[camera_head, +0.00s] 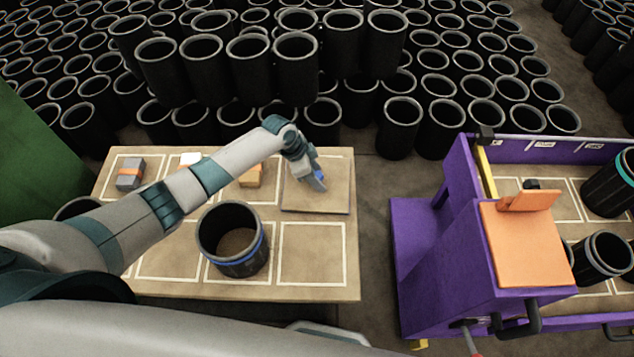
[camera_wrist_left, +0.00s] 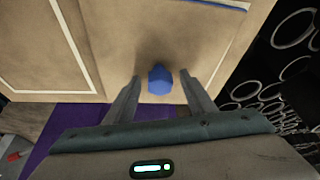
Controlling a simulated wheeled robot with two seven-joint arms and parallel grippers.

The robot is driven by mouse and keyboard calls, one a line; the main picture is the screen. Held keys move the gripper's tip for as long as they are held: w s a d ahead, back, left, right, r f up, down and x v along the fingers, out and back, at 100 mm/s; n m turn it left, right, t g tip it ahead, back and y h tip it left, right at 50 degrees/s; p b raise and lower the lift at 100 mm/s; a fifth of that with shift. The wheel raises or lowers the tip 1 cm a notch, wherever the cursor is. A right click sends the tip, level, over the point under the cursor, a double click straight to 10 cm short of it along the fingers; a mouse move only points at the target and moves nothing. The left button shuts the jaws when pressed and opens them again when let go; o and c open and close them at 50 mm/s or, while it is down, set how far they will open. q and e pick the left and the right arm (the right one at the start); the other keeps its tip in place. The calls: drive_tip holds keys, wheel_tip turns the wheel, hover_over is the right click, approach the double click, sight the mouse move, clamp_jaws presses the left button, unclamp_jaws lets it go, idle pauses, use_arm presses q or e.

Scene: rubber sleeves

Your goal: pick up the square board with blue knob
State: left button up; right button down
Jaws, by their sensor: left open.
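The square board (camera_head: 305,198) is a thin tan panel lying in the far right cell of the table. Its blue knob (camera_wrist_left: 159,80) shows clearly in the left wrist view. My left gripper (camera_head: 316,180) is over the board in the head view and hides part of it. In the left wrist view the left gripper (camera_wrist_left: 160,76) is open, with one finger on each side of the knob. A gap shows between the knob and each finger. The height of the fingertips relative to the knob is hard to tell. My right gripper is not in view.
The table (camera_head: 350,285) has white-outlined cells. A purple cart (camera_head: 425,265) stands right; stacked sleeves fill the back.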

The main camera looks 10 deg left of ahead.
sight(318, 176)
use_arm(q)
clamp_jaws()
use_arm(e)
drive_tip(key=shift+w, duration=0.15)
use_arm(q)
drive_tip(key=shift+r, duration=0.1)
